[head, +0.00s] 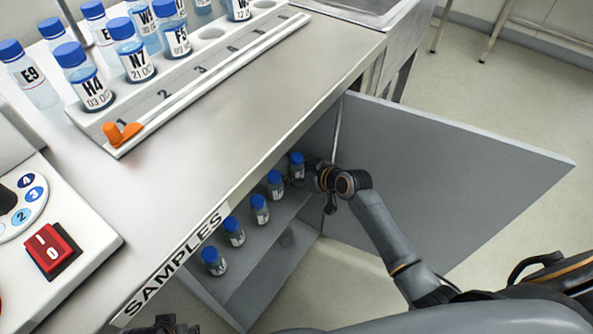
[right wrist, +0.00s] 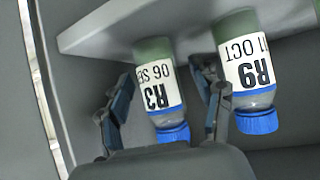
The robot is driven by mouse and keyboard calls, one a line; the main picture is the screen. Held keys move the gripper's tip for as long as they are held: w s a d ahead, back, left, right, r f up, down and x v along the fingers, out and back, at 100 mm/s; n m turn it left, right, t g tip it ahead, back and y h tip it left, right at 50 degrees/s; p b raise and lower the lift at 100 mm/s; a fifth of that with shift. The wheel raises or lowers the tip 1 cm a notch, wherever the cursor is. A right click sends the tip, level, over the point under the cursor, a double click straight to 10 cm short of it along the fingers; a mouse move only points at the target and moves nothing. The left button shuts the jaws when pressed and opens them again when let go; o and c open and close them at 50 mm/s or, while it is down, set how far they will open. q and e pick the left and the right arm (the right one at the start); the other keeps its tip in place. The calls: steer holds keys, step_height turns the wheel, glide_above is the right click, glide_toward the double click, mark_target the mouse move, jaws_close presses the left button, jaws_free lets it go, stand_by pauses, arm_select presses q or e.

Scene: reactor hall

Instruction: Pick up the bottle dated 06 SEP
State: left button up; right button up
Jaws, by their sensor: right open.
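The bottle marked R3 with "06 SE" visible (right wrist: 160,88) shows upside down in the right wrist view. It has a white label and blue cap, and its date is partly cut off at the label's edge. My right gripper (right wrist: 163,85) is open, with one finger on each side of this bottle and gaps showing. In the head view my right gripper (head: 311,174) is at the far end of the sample shelf, beside the last blue-capped bottle (head: 296,166). A dark part of my left gripper (head: 166,325) shows at the bottom edge; its fingers are unclear.
Bottle R9, "11 OCT" (right wrist: 249,70), stands close beside R3. Several more bottles (head: 233,232) line the shelf (head: 265,245) under the SAMPLES counter (head: 225,135). An open grey door (head: 450,180) is right of my arm. A bottle rack (head: 195,88) stands on the counter.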

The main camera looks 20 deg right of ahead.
steer(key=shift+w+a+f, duration=0.1)
steer(key=shift+w, duration=0.1)
steer(key=c, duration=1.3)
